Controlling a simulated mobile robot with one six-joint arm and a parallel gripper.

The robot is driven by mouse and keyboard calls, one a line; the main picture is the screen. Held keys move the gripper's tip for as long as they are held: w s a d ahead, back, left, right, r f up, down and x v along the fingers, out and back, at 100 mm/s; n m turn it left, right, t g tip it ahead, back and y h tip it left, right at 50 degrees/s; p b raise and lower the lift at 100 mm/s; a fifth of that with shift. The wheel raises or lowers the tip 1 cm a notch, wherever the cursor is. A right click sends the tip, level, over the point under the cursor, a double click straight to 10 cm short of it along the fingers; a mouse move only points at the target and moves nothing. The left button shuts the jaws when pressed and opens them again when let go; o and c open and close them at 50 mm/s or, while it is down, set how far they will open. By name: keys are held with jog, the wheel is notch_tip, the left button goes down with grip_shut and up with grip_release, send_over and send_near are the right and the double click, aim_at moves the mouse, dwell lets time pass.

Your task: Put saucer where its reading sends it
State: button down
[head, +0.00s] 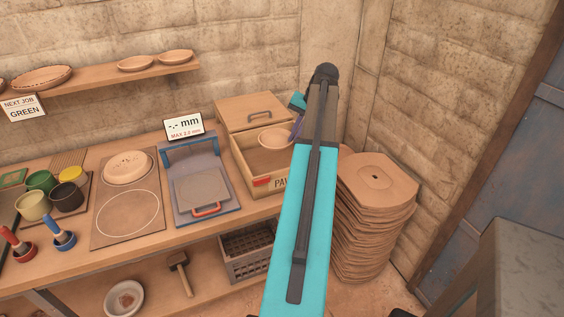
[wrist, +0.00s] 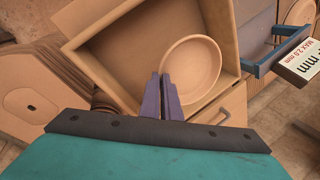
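A shallow pale clay saucer (wrist: 192,68) is at my fingertips, its near-left rim between them. My gripper (wrist: 162,80) looks shut on that rim. The saucer (head: 275,138) shows over the open wooden box (head: 244,165) in the head view, and overlaps the box's wall in the wrist view. The box front carries a red mark and a label starting "PA", the rest hidden by my arm. The blue gauge (head: 203,190), with a grey plate and red handle, has no saucer on it. Its display (head: 184,126) reads "-.- mm, MAX 2.0 mm".
A pale dish (head: 127,167) sits on a board left of the gauge. Coloured cups (head: 67,195) and two stamp-like tools stand further left. A shelf (head: 110,82) holds several dishes above a "NEXT JOB GREEN" sign (head: 22,107). Stacked plates (head: 375,178) stand to the right.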

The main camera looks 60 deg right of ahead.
jog(key=shift+f+p, duration=0.65)
jog(key=shift+f, duration=2.4)
jog(key=shift+f+p, duration=0.45)
jog(key=shift+f, duration=1.4)
jog(key=shift+f, duration=0.15)
jog(key=c, duration=2.3)
grip_release()
jog(key=shift+p+v, duration=3.4)
jog(key=shift+v, duration=2.75)
jog(key=shift+w+a, duration=0.1)
